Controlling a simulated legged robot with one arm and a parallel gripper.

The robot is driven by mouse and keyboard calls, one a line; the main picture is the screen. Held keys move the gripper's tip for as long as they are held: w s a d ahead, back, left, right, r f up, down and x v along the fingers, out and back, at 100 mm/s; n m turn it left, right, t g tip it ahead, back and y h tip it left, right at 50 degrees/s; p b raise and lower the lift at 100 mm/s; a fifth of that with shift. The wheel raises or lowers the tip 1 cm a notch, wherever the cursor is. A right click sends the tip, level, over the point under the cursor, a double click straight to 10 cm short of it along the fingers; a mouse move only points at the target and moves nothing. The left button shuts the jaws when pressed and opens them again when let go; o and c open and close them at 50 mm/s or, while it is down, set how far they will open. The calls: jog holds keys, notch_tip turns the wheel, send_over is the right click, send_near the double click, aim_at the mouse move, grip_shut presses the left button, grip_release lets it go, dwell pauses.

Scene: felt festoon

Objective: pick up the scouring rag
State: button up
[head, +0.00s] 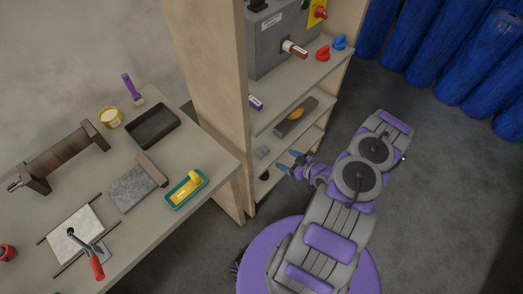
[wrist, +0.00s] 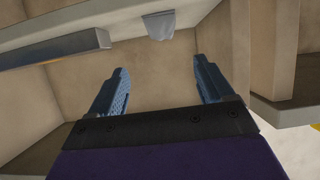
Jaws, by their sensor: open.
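A small grey piece that looks like the scouring rag (head: 262,152) lies at the left end of a shelf in the head view. In the wrist view a grey cloth-like piece (wrist: 160,25) shows at a shelf edge, at the top middle, beyond my fingertips. My gripper (head: 290,162) is just to the right of the rag, pointing into the shelf unit. In the wrist view my gripper (wrist: 161,66) has its two blue fingers wide apart, with nothing between them. The rag is apart from the fingers.
A grey-brown box (head: 296,117) with an orange thing stands on the shelf. A small dark thing (head: 264,176) is lower down. The wooden upright (head: 210,90) bounds the shelves on the left. A workbench (head: 160,225) with tools stands left.

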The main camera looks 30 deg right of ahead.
jog(key=b, duration=0.2)
send_near(261, 147)
jog(key=a+f, duration=0.2)
jog(key=w, duration=0.1)
jog(key=w+f+b, duration=0.1)
jog(key=w, duration=0.1)
jog(key=w+d, duration=0.1)
jog(key=w, duration=0.1)
jog(key=shift+f, duration=0.35)
jog(key=shift+w+a+b, duration=0.25)
jog(key=shift+a+b, duration=0.05)
jog(key=shift+b, duration=0.05)
jog(key=w+a+b, duration=0.1)
jog(key=w+a+f, duration=0.1)
jog(key=shift+w+a+f+b, duration=0.1)
jog(key=shift+w+b, duration=0.25)
jog(key=shift+w, duration=0.05)
jog(key=shift+w+a+f, duration=0.1)
jog(key=shift+w+f, duration=0.05)
jog(key=shift+w, duration=0.2)
jog(key=shift+w+f, duration=0.15)
jog(key=shift+w, duration=0.1)
jog(key=shift+w+d, duration=0.1)
jog(key=shift+d, duration=0.45)
jog(key=shift+a, duration=0.5)
jog(key=c, duration=0.6)
jog(key=shift+d, duration=0.1)
jog(key=shift+c, duration=1.3)
jog(key=shift+d, duration=0.25)
